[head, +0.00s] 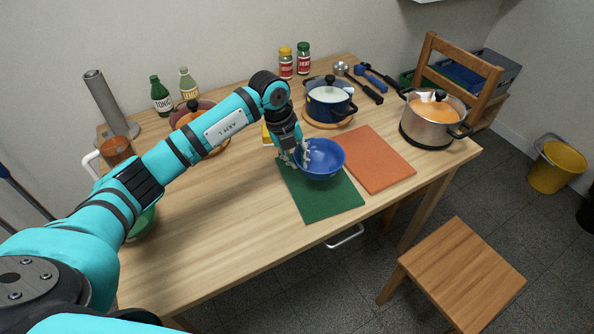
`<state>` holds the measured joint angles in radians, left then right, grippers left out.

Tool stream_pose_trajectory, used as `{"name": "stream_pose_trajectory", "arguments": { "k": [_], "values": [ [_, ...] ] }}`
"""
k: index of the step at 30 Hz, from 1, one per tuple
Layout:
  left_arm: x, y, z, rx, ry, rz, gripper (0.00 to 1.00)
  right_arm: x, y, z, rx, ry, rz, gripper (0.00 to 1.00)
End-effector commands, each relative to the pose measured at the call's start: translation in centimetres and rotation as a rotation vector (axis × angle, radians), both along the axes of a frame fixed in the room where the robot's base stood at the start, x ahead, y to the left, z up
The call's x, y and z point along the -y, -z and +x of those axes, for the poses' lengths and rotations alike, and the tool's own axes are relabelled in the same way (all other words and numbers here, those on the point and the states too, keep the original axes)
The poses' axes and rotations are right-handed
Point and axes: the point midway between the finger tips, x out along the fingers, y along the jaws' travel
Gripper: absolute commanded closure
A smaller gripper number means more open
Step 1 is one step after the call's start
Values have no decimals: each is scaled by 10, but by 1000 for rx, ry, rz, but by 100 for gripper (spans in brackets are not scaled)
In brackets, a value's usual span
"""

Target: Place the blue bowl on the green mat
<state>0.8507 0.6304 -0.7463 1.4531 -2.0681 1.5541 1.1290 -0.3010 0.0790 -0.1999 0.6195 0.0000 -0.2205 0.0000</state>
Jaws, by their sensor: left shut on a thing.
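The blue bowl (322,160) is over the back part of the green mat (322,196), near the middle of the table. It looks upright; I cannot tell whether it touches the mat. My left gripper (302,158) is shut on the bowl's left rim, with its arm reaching in from the left. The fingertips are partly hidden by the bowl. My right gripper is not in the view.
An orange mat (375,158) lies right of the green mat. Behind stand a blue pot (329,103) and a steel pot (428,121). A pitcher (117,150) and bottles (160,97) are at left. A stool (458,268) stands in front.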

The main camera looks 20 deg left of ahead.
Motion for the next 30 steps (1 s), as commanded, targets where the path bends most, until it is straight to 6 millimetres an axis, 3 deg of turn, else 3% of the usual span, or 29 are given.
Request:
{"name": "stream_pose_trajectory", "arguments": {
  "k": [1,5,15,16,21,30],
  "values": [
    [1,14,-1,-2,1,-1,100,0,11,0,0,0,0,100],
    [1,31,-1,-1,1,-2,100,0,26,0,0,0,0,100],
    [1,31,-1,-1,0,-1,100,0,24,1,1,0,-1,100],
    [0,31,-1,-1,0,0,91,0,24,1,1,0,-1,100],
    [0,31,-1,-1,0,0,69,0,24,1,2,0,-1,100],
    [0,28,-1,-1,0,-1,69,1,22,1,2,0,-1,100]
  ]
}}
